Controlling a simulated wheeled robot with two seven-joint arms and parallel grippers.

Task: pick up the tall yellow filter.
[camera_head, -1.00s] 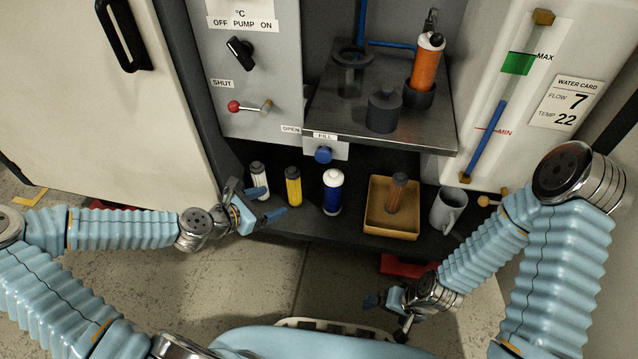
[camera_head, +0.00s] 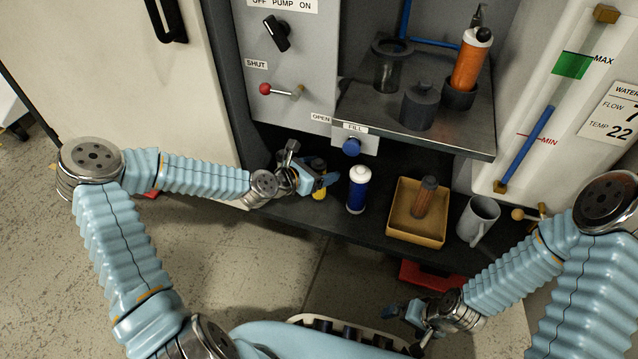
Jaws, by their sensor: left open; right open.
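The yellow filter (camera_head: 319,194) stands on the low dark shelf under the FILL panel. My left gripper (camera_head: 318,177) is open and lies across it, with a blue finger in front of its middle. Its dark top and a yellow strip at its foot show; the rest is hidden. I cannot tell whether the fingers touch it. A blue filter with a white top (camera_head: 358,190) stands upright to its right. My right gripper (camera_head: 405,312) is open and empty, low in front of the shelf.
A tan tray (camera_head: 417,236) holding a brown filter (camera_head: 424,197) and a grey mug (camera_head: 478,219) stand further right on the shelf.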

